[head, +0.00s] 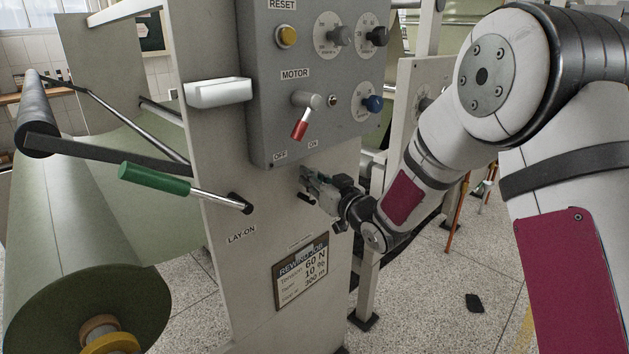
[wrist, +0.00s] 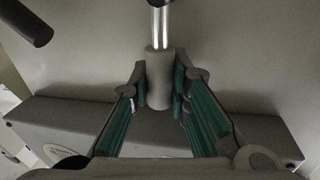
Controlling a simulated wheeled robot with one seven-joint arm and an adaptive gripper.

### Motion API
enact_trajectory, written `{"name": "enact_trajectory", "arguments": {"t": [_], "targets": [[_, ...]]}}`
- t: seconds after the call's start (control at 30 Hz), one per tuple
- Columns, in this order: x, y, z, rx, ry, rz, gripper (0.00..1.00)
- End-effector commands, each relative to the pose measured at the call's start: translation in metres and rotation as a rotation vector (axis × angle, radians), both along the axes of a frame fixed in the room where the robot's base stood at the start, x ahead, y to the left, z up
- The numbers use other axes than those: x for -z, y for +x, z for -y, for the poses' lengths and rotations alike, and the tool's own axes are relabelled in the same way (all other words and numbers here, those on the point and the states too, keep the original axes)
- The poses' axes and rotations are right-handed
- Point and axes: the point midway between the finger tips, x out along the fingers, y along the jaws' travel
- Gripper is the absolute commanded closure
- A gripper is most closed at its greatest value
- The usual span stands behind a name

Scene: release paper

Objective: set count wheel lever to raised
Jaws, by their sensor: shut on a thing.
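My gripper (head: 318,186) is at the cream machine panel, just below the grey control box. In the wrist view, my gripper (wrist: 163,88) has its green-padded fingers closed around the grey grip of a lever (wrist: 158,75) with a chrome shaft. I take this for the count wheel lever; no label for it is readable. In the head view my fingers mostly hide it, so I cannot tell its angle.
A green-handled lever (head: 155,178), marked LAY-ON, sticks out to the left. The motor lever (head: 301,127) with a red grip hangs from the control box (head: 272,105) above my gripper. A large green roll (head: 75,280) stands at left. A sign (head: 301,272) is below.

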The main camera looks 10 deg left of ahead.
Motion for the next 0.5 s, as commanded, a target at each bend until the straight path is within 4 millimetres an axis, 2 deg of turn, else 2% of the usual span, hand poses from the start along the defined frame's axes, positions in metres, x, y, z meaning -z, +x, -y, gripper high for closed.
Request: {"name": "enact_trajectory", "arguments": {"t": [0.5], "targets": [[0.009,-0.020,-0.017,-0.002,-0.246,0.322,1.00]]}}
